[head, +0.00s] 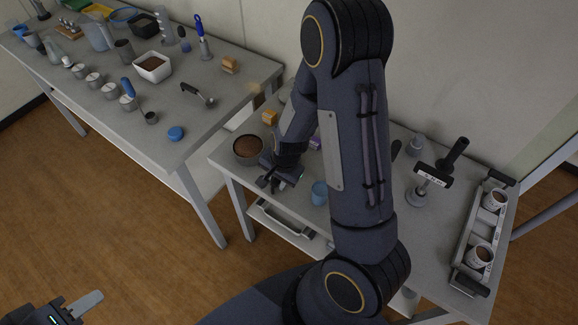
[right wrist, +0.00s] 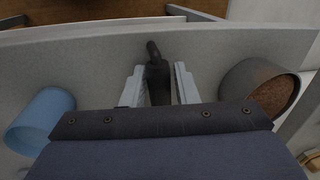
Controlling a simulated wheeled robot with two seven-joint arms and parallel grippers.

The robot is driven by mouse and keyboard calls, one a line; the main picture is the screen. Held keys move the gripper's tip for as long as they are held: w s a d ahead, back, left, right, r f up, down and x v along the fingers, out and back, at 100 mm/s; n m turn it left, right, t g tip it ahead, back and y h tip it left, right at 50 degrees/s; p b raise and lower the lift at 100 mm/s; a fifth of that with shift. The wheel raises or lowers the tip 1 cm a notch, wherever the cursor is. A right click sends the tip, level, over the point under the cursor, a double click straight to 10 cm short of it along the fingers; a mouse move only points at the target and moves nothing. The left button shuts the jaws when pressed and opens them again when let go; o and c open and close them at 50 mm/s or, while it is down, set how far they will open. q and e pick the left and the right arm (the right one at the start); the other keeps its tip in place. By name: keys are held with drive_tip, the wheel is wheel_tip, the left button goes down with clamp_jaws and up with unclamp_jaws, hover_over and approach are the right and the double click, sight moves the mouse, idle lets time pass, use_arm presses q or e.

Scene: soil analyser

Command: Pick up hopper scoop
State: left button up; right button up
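A dark scoop-like tool with a rounded handle end (right wrist: 155,62) lies on the near table in the right wrist view, taken to be the hopper scoop. My right gripper (right wrist: 158,84) is open, with its two pale fingers on either side of the dark handle and small gaps showing. The tool's lower part is hidden behind the gripper body. In the head view my right gripper (head: 275,182) is low over the near table's front edge, and the tool is hard to tell apart from it. My left gripper (head: 85,304) is at the bottom left, partly cut off, away from the tables.
A bowl of soil (head: 248,148) and a blue cup (head: 320,192) flank my right gripper. A labelled black-handled tool (head: 432,178) and a tray (head: 470,250) with two cups stand at the right. The far table (head: 215,120) is crowded.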

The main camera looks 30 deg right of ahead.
clamp_jaws()
drive_tip(key=shift+r, duration=0.1)
